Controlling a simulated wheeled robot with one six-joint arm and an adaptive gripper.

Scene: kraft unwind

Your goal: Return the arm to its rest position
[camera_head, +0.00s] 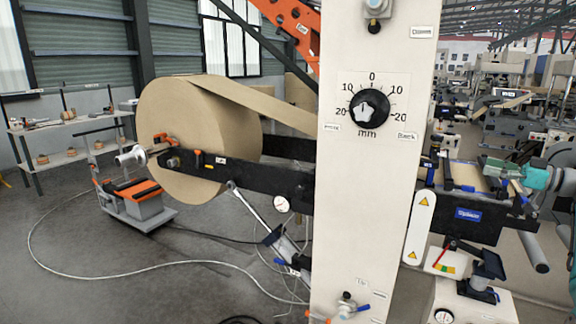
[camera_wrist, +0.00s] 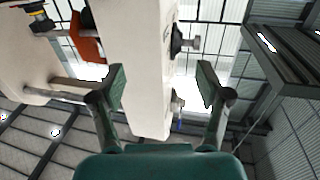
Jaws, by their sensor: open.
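My gripper (camera_wrist: 161,88) shows in the wrist view with its two dark green fingers spread well apart. It is open and nothing is between the fingertips. Behind the fingers is a pale machine column (camera_wrist: 135,60) with dark knobs on its side; I cannot tell how far it is from the fingers. In the head view the upright cream column (camera_head: 340,220) stands in the middle, with a black and white dial (camera_head: 369,108) marked in mm.
A large kraft paper roll (camera_head: 200,135) sits on black support arms left of the column. An orange and grey cart (camera_head: 135,200) and a shelf (camera_head: 70,140) stand further left. A loose hose (camera_head: 130,268) lies on the grey floor. Machinery (camera_head: 470,200) fills the right side.

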